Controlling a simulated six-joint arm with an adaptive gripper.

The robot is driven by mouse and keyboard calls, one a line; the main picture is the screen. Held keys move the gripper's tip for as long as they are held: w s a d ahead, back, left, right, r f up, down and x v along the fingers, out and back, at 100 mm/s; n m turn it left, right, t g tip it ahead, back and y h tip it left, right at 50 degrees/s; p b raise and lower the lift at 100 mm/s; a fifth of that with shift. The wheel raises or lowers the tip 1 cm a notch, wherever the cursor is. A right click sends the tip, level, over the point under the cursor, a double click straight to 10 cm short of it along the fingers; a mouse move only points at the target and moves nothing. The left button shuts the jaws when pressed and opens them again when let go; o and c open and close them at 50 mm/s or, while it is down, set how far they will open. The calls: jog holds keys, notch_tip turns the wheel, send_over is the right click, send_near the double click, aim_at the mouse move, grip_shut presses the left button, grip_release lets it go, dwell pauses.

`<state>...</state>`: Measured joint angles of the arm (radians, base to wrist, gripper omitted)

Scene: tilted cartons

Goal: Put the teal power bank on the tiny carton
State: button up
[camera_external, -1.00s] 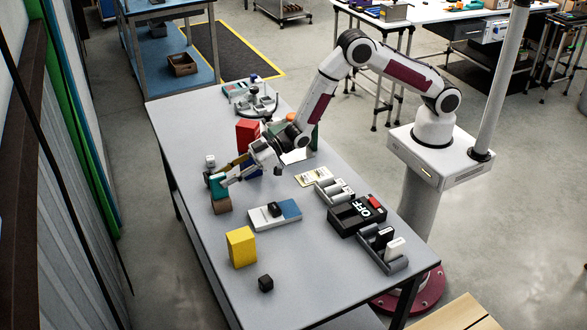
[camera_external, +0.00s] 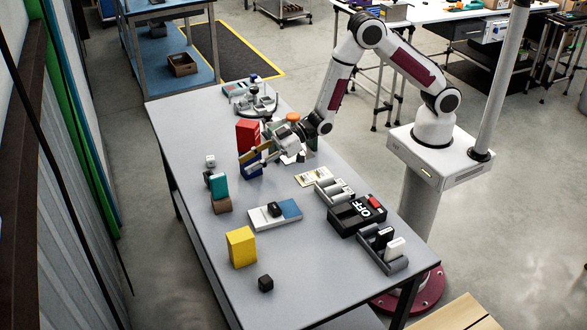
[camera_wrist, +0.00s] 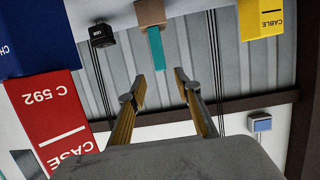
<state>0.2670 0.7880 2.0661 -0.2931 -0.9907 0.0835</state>
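The teal power bank (camera_external: 219,185) stands upright on the small brown carton (camera_external: 222,205) near the left edge of the table in the external view. In the wrist view the teal power bank (camera_wrist: 156,48) touches the brown carton (camera_wrist: 150,12), and the picture appears inverted. My gripper (camera_external: 246,166) is to the right of the power bank and apart from it. In the wrist view my gripper (camera_wrist: 160,87) has its two fingers spread with nothing between them.
A red box (camera_external: 247,133) and a blue box (camera_external: 253,173) stand close to my gripper. A yellow box (camera_external: 241,247) and a black cube (camera_external: 266,284) are nearer the front. A black OFF box (camera_external: 357,215) is at the right. Open table surrounds the yellow box.

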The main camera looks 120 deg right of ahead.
jog(key=shift+r, duration=0.1)
dwell(0.6)
jog(key=s+a+r+g+h, duration=0.1)
jog(key=s+a+r+g, duration=0.1)
jog(key=s+r, duration=0.55)
jog(key=s+a+r+g, duration=0.25)
jog(key=s+r, duration=0.35)
jog(key=r, duration=0.3)
jog(key=s+a+r+g, duration=0.1)
jog(key=s+a+g, duration=0.1)
jog(key=s, duration=1.4)
jog(key=s+a+r+g+y, duration=0.1)
jog(key=s+a, duration=0.4)
jog(key=s, duration=1)
jog(key=shift+s+a+r+g, duration=0.15)
jog(key=shift+s+r+g, duration=0.25)
jog(key=shift+r+g, duration=0.25)
